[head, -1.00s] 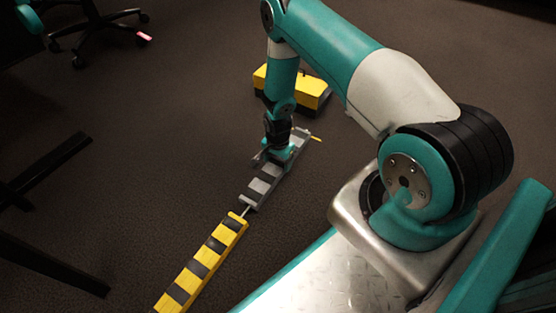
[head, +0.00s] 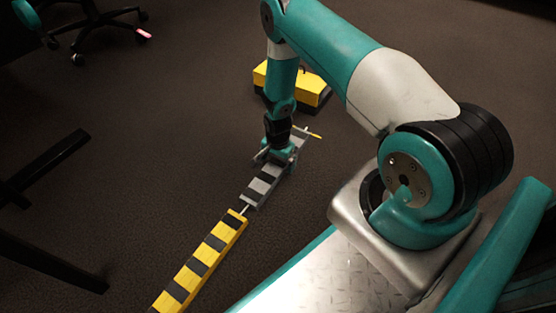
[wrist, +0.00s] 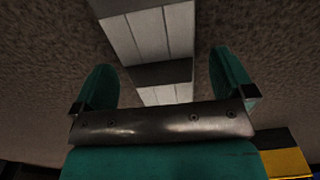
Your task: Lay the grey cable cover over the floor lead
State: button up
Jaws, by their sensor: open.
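The grey cable cover (head: 262,187), banded grey and black, lies on the dark carpet in line with the yellow and black cover strip. A short pale length of floor lead (head: 244,211) shows in the gap between the two. My gripper (head: 277,158) is over the far half of the grey cover and hides part of it. In the wrist view the open fingers (wrist: 165,90) stand on either side of the grey cover (wrist: 150,35), with nothing held between them. I cannot tell whether they touch it.
A yellow and black striped cover (head: 208,260) runs toward the lower left. A yellow and black box (head: 290,86) stands behind my gripper. A small yellow stick-like thing (head: 316,136) lies near the grey cover's far end. Dark table legs (head: 45,170) and a wheeled chair (head: 95,25) are at left.

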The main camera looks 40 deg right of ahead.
notch_tip(320, 180, up, 18)
jog(key=p, duration=1)
jog(key=shift+f, duration=0.25)
jog(key=s+a+r+n+y+p, duration=0.1)
jog(key=a+r+n+p, duration=0.35)
jog(key=r, duration=1.15)
jog(key=s+a+r+n+y+p, duration=0.15)
jog(key=a+r+n, duration=0.35)
jog(key=a+r, duration=0.8)
jog(key=s+a+r+n+y+p, duration=0.1)
jog(key=s+a+r+n+p, duration=0.15)
jog(key=s+r+n, duration=0.6)
jog(key=s+a+r+n+y+p, duration=0.1)
jog(key=s+a+r+n+p, duration=0.15)
jog(key=s+r, duration=1)
notch_tip(320, 180, up, 39)
jog(key=w+p, duration=0.1)
jog(key=p, duration=3.7)
jog(key=shift+w, duration=0.15)
